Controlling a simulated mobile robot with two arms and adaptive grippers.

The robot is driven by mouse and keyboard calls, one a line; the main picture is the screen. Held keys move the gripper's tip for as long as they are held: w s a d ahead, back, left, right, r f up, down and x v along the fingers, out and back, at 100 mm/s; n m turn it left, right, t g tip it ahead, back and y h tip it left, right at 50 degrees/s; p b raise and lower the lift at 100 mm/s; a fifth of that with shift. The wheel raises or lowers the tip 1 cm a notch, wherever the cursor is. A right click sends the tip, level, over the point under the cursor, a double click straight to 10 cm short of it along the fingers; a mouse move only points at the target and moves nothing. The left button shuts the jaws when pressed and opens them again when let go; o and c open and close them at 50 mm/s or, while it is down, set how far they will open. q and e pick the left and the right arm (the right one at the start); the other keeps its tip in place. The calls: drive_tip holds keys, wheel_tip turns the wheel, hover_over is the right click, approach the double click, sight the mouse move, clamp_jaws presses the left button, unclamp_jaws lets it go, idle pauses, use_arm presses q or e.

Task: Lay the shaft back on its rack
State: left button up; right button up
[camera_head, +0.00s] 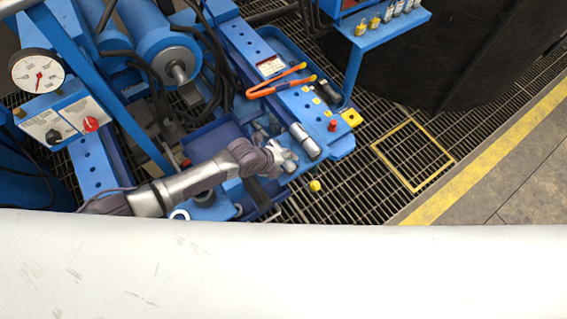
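My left gripper (285,157) reaches in from the left over the blue machine frame. Its silver fingers are close to the lower left side of a short grey metal cylinder (304,140), which may be the shaft. The cylinder lies slanted on the blue bench plate (290,104). I cannot tell whether the fingers touch it, or how far apart they are. No rack can be made out for certain. My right gripper is not in view.
An orange-handled tool (277,83) lies on the bench. A pressure gauge (37,72) and a switch box (70,120) stand at left. A blue shelf (384,32) juts out above. Open grating (350,180) lies right of the bench. A white surface fills the bottom.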

use_arm(q)
drive_tip(key=shift+d+r, duration=0.1)
drive_tip(key=shift+s+a+r, duration=0.15)
drive_tip(key=shift+a+r, duration=0.1)
drive_tip(key=shift+r, duration=0.2)
drive_tip(key=v, duration=1.1)
drive_tip(key=shift+s+a+f, duration=0.1)
drive_tip(key=shift+a+f, duration=0.05)
